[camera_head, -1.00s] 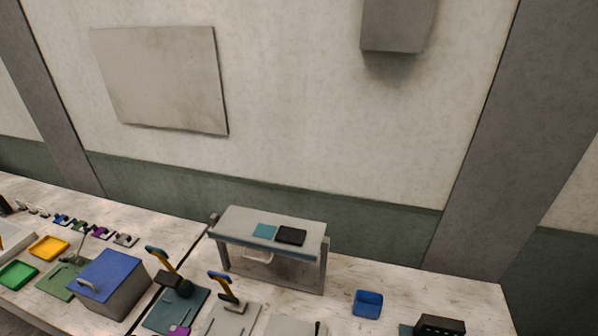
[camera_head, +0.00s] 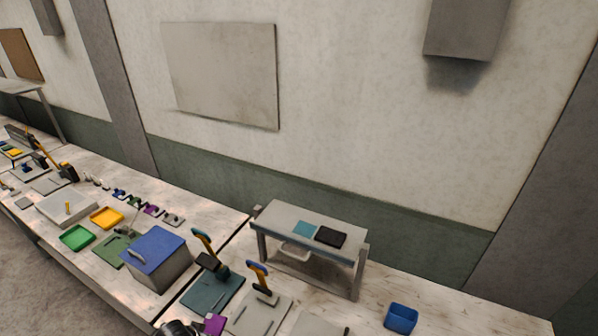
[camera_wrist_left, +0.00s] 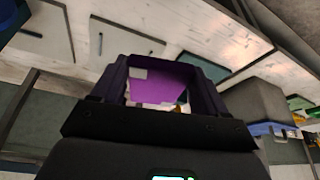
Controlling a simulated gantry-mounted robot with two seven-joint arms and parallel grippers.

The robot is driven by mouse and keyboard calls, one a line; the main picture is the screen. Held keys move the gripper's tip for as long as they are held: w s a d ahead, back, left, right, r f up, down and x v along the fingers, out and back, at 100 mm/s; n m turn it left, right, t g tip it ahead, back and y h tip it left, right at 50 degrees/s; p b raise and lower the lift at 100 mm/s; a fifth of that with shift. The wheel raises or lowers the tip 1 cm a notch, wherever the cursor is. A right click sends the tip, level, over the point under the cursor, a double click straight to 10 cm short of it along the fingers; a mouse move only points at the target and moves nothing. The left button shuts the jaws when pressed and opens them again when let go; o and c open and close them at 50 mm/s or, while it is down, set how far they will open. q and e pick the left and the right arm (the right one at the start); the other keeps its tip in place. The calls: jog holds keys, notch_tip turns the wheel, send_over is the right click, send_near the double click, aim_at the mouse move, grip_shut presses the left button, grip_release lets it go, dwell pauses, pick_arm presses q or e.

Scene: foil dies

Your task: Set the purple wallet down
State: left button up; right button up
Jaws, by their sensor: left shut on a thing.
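The purple wallet (camera_head: 214,324) shows at the bottom edge of the head view, in front of the teal mat (camera_head: 205,297) and the light grey board (camera_head: 258,318). In the left wrist view the wallet (camera_wrist_left: 158,86) sits between the two dark fingers of my left gripper (camera_wrist_left: 163,68), which is shut on it. In the head view part of my left gripper (camera_head: 188,328) shows dark just left of the wallet. The wallet is held over the bench; its exact height is hard to tell. My right gripper is in neither current view.
A grey stand (camera_head: 287,211) at the back holds a teal piece (camera_head: 306,228) and a black piece (camera_head: 331,237). Upright tools with yellow-blue handles (camera_head: 258,274) stand nearby. A blue-lidded box (camera_head: 156,262) is at left, a blue tray (camera_head: 400,318) at right.

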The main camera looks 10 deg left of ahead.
pick_arm(q)
jog(key=d+r, duration=0.6)
jog(key=d, duration=0.5)
jog(key=s+d+r, duration=0.2)
jog(key=r, duration=0.2)
jog(key=s+d+r, duration=0.2)
jog(key=r, duration=0.3)
jog(key=shift+s+d+r, duration=0.25)
jog(key=shift+s, duration=0.05)
jog(key=shift+w, duration=0.1)
